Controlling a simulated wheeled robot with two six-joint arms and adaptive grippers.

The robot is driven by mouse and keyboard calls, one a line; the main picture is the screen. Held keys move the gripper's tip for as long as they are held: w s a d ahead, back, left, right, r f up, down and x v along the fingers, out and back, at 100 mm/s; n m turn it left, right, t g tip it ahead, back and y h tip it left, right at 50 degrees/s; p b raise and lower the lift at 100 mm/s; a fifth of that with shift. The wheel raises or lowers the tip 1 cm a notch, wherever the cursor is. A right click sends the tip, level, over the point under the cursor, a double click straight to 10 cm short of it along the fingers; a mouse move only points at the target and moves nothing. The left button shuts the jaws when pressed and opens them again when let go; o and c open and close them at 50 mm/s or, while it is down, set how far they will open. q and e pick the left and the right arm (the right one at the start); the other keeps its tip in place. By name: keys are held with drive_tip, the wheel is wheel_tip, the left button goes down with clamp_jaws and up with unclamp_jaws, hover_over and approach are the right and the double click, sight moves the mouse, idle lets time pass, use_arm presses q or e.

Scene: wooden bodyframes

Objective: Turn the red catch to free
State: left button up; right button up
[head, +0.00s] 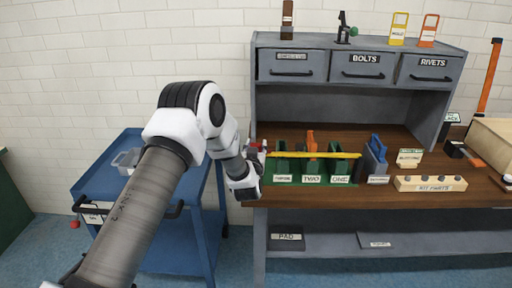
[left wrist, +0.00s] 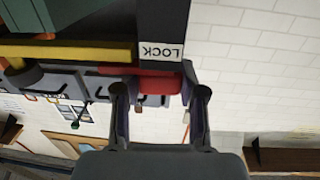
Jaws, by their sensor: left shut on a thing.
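The red catch (left wrist: 160,83) shows in the left wrist view, just beside a dark post with a white LOCK label (left wrist: 161,51). The fingers of my left gripper (left wrist: 160,95) are on either side of the catch and shut on it. In the head view my left gripper (head: 257,153) is at the left end of a yellow bar (head: 310,155), and a bit of red (head: 253,152) shows there. The bar lies across the front of green holders (head: 312,172) on the bench. The gripper hides part of the catch. My right gripper is not in view.
The wooden bench top (head: 390,140) carries a blue-handled item (head: 376,150) and a kit parts block (head: 430,184). Drawers (head: 366,70) are above. A blue cart (head: 150,190) stands left of the bench, under my left arm.

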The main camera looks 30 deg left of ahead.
use_arm(q)
drive_tip(key=m+t+h+b, duration=0.1)
drive_tip(key=m+h, duration=0.2)
drive_tip(key=h, duration=0.1)
drive_tip(key=m+t+h, duration=0.1)
drive_tip(key=m+h, duration=0.2)
drive_tip(key=h, duration=0.2)
drive_tip(key=shift+a+b, duration=0.1)
drive_tip(key=shift+b, duration=0.25)
drive_tip(key=m+g+h, duration=0.1)
drive_tip(key=m+h, duration=0.2)
drive_tip(key=h, duration=0.1)
drive_tip(key=m+g+h+b, duration=0.1)
drive_tip(key=m+h, duration=0.1)
drive_tip(key=h, duration=0.2)
drive_tip(key=shift+f+m+g+h, duration=0.1)
drive_tip(key=shift+m+g+h, duration=0.3)
drive_tip(key=shift+f+m+g+h+b, duration=0.1)
drive_tip(key=shift+m+g+h+b, duration=0.5)
drive_tip(key=shift+m+g+h, duration=0.4)
drive_tip(key=shift+f+m+g+h+b, duration=0.1)
drive_tip(key=shift+m+g+h+b, duration=0.6)
drive_tip(key=shift+h+b, duration=0.25)
drive_tip(key=shift+m+g+h+b, duration=0.75)
drive_tip(key=shift+m+g+b, duration=0.05)
drive_tip(key=shift+g+b, duration=0.2)
drive_tip(key=shift+r+g, duration=0.3)
drive_tip(key=shift+r, duration=0.1)
